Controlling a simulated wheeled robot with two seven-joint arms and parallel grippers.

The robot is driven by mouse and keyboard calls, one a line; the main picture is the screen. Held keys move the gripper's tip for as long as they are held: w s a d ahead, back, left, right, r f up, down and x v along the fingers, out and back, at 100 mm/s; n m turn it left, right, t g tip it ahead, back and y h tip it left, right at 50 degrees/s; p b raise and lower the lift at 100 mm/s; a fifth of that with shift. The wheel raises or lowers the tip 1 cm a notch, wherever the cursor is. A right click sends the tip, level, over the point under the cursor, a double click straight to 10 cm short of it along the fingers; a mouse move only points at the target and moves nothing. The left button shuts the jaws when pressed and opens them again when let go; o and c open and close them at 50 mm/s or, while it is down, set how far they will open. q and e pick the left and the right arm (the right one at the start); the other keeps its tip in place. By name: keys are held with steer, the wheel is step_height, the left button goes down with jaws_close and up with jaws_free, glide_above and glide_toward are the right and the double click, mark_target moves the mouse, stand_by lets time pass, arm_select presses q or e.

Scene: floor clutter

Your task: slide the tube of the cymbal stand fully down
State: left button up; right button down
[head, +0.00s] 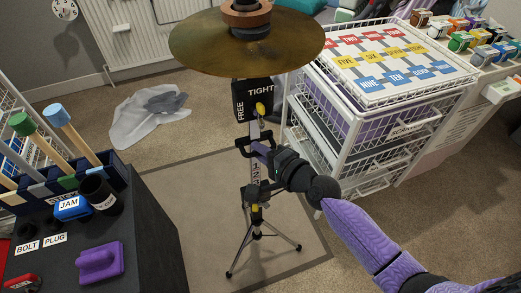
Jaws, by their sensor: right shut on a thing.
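The cymbal stand (256,214) stands upright on a mat, on three spread legs, with a numbered scale strip along its middle. A brass cymbal (200,42) sits at its top, with a black sign reading FREE and TIGHT (254,97) just below. A yellow knob (260,109) shows under the sign. My right gripper (256,150) reaches in from the lower right and is shut at the stand's middle, by a black handle-like bar (243,146). The gripper and bar hide part of the tube. My left gripper is not in view.
A white wire drawer cart (330,150) stands close on the right. A dark cabinet (150,240) with tools, a purple block (98,262) and labelled items is at left. A crumpled white bag (135,125) lies on the carpet. The mat (190,190) is bare around the stand.

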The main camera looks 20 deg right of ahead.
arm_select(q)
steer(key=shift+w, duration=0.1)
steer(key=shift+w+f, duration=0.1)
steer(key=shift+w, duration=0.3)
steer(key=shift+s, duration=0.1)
arm_select(e)
steer(key=shift+f, duration=0.1)
steer(key=shift+f+b, duration=0.25)
steer(key=shift+b, duration=0.05)
step_height(320, 180, down, 14)
steer(key=b, duration=1.2)
steer(key=shift+f+b, duration=0.15)
steer(key=shift+b, duration=0.25)
steer(key=c, duration=0.7)
jaws_free()
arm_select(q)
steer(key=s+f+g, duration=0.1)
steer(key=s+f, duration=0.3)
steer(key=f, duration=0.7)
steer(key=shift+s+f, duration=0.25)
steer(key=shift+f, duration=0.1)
arm_select(e)
steer(key=shift+o, duration=0.3)
